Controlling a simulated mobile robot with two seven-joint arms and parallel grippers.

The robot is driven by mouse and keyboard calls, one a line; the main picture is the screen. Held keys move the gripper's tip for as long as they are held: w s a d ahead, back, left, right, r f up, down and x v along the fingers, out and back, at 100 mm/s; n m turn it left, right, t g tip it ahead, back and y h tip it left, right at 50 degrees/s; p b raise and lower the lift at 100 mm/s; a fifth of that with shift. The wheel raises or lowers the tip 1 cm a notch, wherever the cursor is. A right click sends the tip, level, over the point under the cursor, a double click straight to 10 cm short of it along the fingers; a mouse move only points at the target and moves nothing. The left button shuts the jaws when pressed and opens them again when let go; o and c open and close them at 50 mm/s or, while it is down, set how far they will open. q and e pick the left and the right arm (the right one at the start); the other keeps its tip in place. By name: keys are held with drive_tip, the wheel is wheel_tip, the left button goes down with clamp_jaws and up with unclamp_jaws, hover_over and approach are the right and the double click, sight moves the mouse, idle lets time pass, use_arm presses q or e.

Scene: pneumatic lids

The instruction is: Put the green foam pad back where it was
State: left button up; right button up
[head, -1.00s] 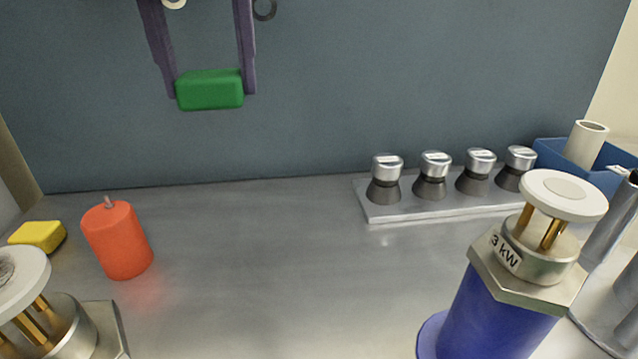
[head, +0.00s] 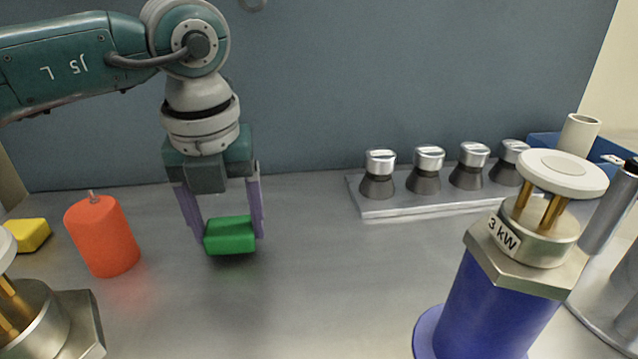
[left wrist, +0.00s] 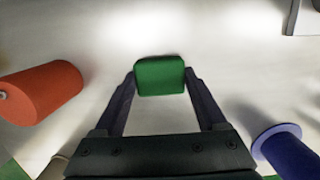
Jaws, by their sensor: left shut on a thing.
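The green foam pad (head: 230,236) is a small block held between the fingers of my left gripper (head: 232,222), which is shut on it. The pad is just above the metal table or touching it; I cannot tell which. A dark shadow lies right beneath it. In the left wrist view the pad (left wrist: 160,75) sits between the two fingertips (left wrist: 160,80), over the bare table. My right gripper is not in view.
An orange-red candle-like cylinder (head: 102,236) and a yellow block (head: 28,235) stand to the left. A plate (head: 440,203) with several silver-topped knobs is behind right. A blue cylinder (head: 485,300) marked 3 kW stands at front right. The table middle is clear.

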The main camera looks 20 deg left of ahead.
sight(226, 237)
use_arm(q)
drive_tip(key=shift+f, duration=0.45)
drive_tip(key=shift+f, duration=0.15)
drive_tip(key=o, duration=1.1)
drive_tip(key=shift+o, duration=0.2)
wheel_tip(226, 237, up, 12)
drive_tip(key=s, duration=0.1)
drive_tip(key=shift+s+d+p, duration=0.25)
drive_tip(key=shift+d+p, duration=0.15)
